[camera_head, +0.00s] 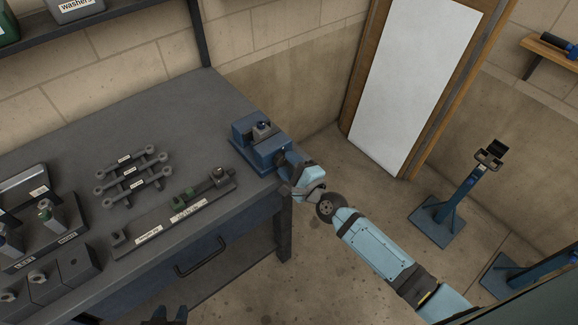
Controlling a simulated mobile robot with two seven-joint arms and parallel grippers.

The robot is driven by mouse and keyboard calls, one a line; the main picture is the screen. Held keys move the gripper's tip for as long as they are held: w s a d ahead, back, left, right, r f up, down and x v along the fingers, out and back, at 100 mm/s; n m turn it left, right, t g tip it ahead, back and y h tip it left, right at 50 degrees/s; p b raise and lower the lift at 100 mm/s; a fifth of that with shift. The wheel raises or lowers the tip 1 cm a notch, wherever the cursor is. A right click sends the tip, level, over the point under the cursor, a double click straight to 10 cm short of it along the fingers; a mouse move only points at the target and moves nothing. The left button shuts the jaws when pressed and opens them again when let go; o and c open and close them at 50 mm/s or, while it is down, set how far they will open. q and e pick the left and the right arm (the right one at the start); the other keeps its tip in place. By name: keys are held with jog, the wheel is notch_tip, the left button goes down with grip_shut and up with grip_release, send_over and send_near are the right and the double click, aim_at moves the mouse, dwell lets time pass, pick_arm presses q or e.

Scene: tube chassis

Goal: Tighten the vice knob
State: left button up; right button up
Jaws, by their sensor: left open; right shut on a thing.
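The blue vice (249,150) sits at the right end of the dark workbench, with a small grey part holding a dark bluish piece on its top. My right gripper (284,157) is at the vice's right side, its arm coming in from the lower right. It is shut on the vice knob, which its fingers and wrist mostly hide. How far the knob is turned cannot be told. The dark tips of my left gripper (171,316) show at the bottom edge, open, in front of the bench and well away from the vice.
The workbench (190,120) also carries a labelled fixture strip (180,218), several grey tube links (133,175) and grey blocks (75,266) at the left. A drawer handle (200,257) sticks out in front. Blue stands (450,205) are on the floor at the right.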

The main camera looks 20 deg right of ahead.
jog(key=shift+s+f+m, duration=0.1)
jog(key=shift+f+m, duration=0.2)
jog(key=shift+m, duration=0.3)
jog(key=o, duration=0.9)
jog(key=shift+d, duration=0.15)
jog(key=shift+r, duration=0.15)
jog(key=shift+s, duration=0.1)
jog(key=shift+b+v, duration=1.15)
jog(key=shift+v, duration=5.7)
jog(key=shift+r, duration=0.1)
